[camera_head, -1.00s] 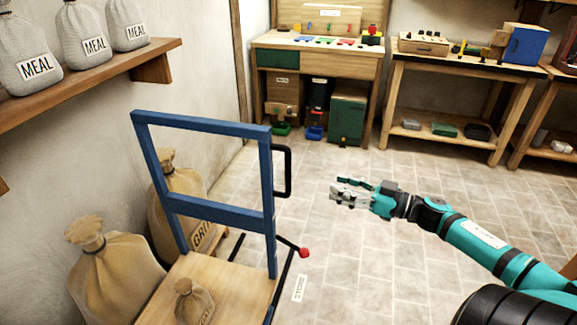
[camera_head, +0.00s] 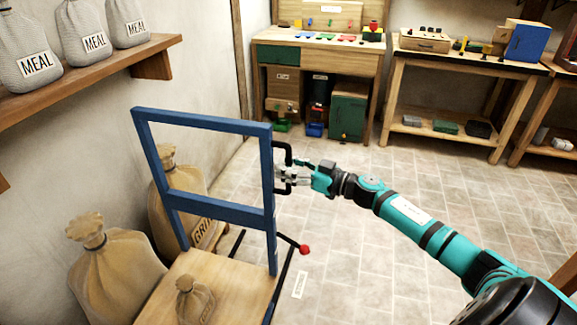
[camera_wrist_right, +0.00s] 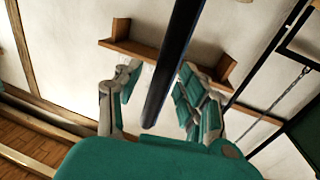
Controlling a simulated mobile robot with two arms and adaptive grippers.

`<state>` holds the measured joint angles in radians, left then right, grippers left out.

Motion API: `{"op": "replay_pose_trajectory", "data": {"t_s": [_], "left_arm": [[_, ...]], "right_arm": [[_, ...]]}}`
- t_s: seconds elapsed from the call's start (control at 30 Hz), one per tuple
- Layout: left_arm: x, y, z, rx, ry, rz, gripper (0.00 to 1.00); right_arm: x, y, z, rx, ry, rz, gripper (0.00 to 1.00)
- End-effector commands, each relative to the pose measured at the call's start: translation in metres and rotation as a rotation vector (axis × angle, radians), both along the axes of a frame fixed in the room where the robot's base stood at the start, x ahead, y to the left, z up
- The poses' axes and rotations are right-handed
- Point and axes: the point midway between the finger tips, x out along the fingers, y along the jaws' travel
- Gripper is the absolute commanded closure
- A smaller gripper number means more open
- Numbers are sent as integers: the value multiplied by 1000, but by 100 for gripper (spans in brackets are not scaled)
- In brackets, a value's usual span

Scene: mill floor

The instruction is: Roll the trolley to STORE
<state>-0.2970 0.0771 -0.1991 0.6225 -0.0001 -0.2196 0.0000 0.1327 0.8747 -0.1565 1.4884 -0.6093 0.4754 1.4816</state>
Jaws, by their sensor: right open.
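The trolley has a blue upright frame (camera_head: 222,213) and a wooden deck (camera_head: 235,283) at the lower left of the head view. A black handle (camera_head: 287,150) sticks out from the frame's right post. My right gripper (camera_head: 284,174) is open at this handle. In the right wrist view the black handle bar (camera_wrist_right: 173,65) runs between the two open fingers (camera_wrist_right: 158,98), with gaps to the sides. A small sack (camera_head: 194,300) stands on the deck. A white floor label (camera_head: 300,285) lies right of the trolley; I cannot read it. My left gripper does not show.
A black lever with a red knob (camera_head: 304,250) juts from the trolley's right side. Large sacks (camera_head: 115,275) stand along the left wall, below a shelf (camera_head: 90,80) of meal bags. Workbenches (camera_head: 320,50) stand at the back. The tiled floor (camera_head: 400,180) between is clear.

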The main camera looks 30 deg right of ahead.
Motion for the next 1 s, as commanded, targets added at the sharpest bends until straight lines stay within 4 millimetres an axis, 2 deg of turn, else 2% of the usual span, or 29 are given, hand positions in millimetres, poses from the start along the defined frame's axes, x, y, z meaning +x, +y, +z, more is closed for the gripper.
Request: {"op": "replay_pose_trajectory", "data": {"t_s": [0.27,0.5,0.6,1.0], "left_arm": [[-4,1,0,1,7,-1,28],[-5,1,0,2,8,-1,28],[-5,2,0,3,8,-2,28],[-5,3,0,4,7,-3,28]], "right_arm": [[1,1,-1,0,1,0,60],[1,1,0,0,0,0,90],[1,1,0,0,0,0,100],[1,0,-1,0,1,0,100]]}}
